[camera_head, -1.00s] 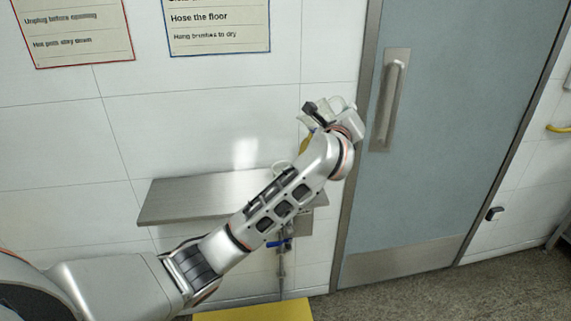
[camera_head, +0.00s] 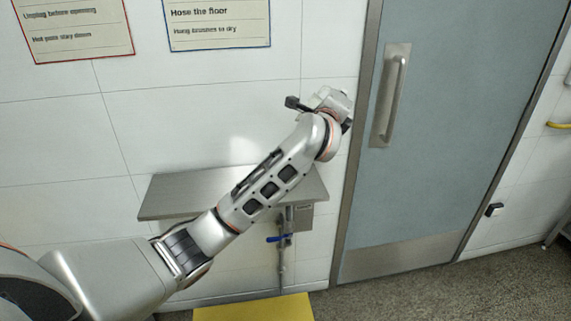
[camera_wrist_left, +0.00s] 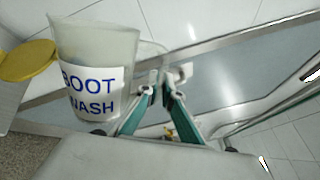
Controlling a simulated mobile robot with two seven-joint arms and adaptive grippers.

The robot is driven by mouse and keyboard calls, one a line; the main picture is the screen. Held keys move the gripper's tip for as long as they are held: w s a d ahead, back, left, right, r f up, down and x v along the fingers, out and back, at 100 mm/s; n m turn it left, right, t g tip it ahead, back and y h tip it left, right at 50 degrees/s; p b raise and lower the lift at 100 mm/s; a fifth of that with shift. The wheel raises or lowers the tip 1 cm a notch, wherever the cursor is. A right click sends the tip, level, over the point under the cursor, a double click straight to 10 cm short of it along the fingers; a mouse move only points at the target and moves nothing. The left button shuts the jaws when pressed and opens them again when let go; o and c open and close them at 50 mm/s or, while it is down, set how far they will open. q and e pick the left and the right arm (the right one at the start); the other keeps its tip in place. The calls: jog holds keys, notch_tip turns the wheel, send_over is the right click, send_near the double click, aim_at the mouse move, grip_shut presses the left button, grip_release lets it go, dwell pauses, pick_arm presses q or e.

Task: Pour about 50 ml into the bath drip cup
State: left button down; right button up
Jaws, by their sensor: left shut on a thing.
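A translucent jug (camera_wrist_left: 95,42) labelled BOOT WASH is in the left wrist view, leaning slightly, with a yellow lid or flap (camera_wrist_left: 27,62) at its left. My left gripper (camera_wrist_left: 160,82) has its teal fingers closed at the jug's handle on the right side. The jug's contents cannot be made out. In the head view my arm reaches over the shelf toward the door frame, and its wrist hides the fingers and the jug. No bath drip cup can be made out now; the part of the shelf behind my arm is hidden. My right gripper is not in view.
A steel wall shelf (camera_head: 180,197) is behind my arm, with a blue-handled valve and pipe (camera_head: 281,240) under it. A grey-blue door (camera_head: 450,130) with a long pull handle (camera_head: 391,95) stands to the right. A yellow surface (camera_head: 250,309) lies below.

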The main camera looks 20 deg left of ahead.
pick_arm(q)
jog(key=shift+a+r+n, duration=0.1)
jog(key=shift+a+n, duration=0.15)
jog(key=shift+n, duration=0.05)
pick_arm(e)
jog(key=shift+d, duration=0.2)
pick_arm(q)
jog(key=shift+a+n, duration=0.45)
jog(key=shift+n, duration=0.05)
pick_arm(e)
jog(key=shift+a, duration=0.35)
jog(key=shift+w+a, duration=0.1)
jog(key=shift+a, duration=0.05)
pick_arm(q)
jog(key=shift+d+b, duration=0.3)
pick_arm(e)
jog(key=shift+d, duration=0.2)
pick_arm(q)
jog(key=shift+r+n, duration=0.1)
jog(key=shift+n, duration=0.3)
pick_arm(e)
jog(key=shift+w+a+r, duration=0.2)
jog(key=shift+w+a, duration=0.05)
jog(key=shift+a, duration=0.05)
pick_arm(q)
jog(key=shift+a+r+n, duration=0.25)
jog(key=shift+a+n, duration=0.05)
jog(key=shift+a, duration=0.15)
dwell(0.5)
